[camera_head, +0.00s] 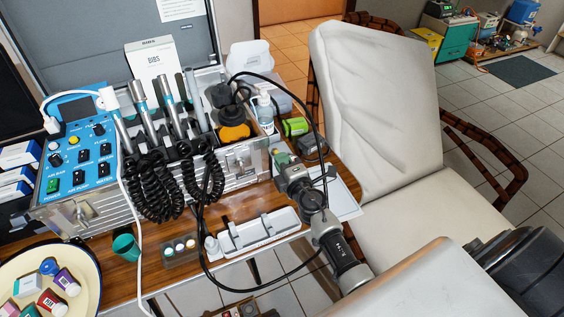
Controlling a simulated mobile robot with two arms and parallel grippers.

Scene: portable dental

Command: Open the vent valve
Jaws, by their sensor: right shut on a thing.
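My right arm comes up from the lower middle, and its gripper (281,160) is at the right end of the silver dental unit case (240,160). The gripper is shut on a small part there. The fingers and wrist cover that part, so I cannot make out its shape or whether it is the vent valve. The blue control panel (78,140), with knobs and switches, is at the case's left end. No vent valve can be clearly picked out elsewhere. My left gripper is not in view.
A black cable (202,245) loops around my right wrist. Handpieces with coiled hoses (155,190) stand along the case. A white tray (258,232) and teal cup (125,246) are on the wooden table. A pale dental chair (375,95) stands to the right.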

